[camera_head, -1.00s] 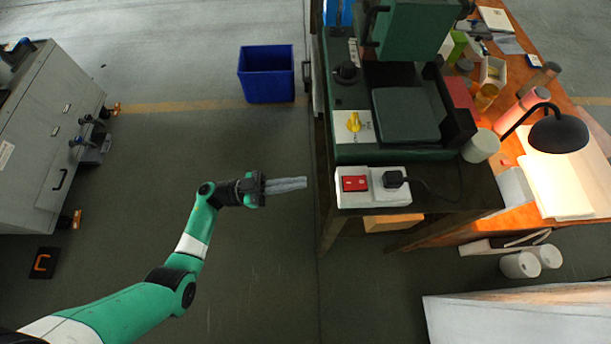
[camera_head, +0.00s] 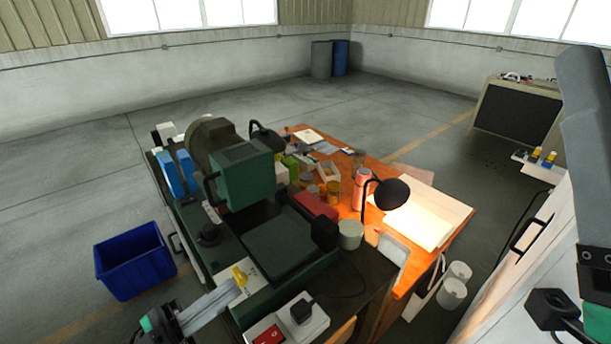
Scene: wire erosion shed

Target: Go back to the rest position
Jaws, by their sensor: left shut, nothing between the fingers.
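My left gripper (camera_head: 230,291) shows at the bottom left in the head view, its long grey fingers shut and empty. It points up and right, and its tips overlap the front edge of the green machine (camera_head: 285,243) in the picture, close to the yellow knob (camera_head: 239,276). I cannot tell how far apart they are. A large grey part with a black mount at the right edge looks like my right gripper (camera_head: 583,125), seen close and side-on. Its jaw opening cannot be made out.
A blue bin (camera_head: 135,262) stands on the floor left of the machine. A socket box with a red switch (camera_head: 268,334) is at the bench front. An orange bench (camera_head: 445,238) with a black lamp (camera_head: 391,193) is at the right. The floor behind is open.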

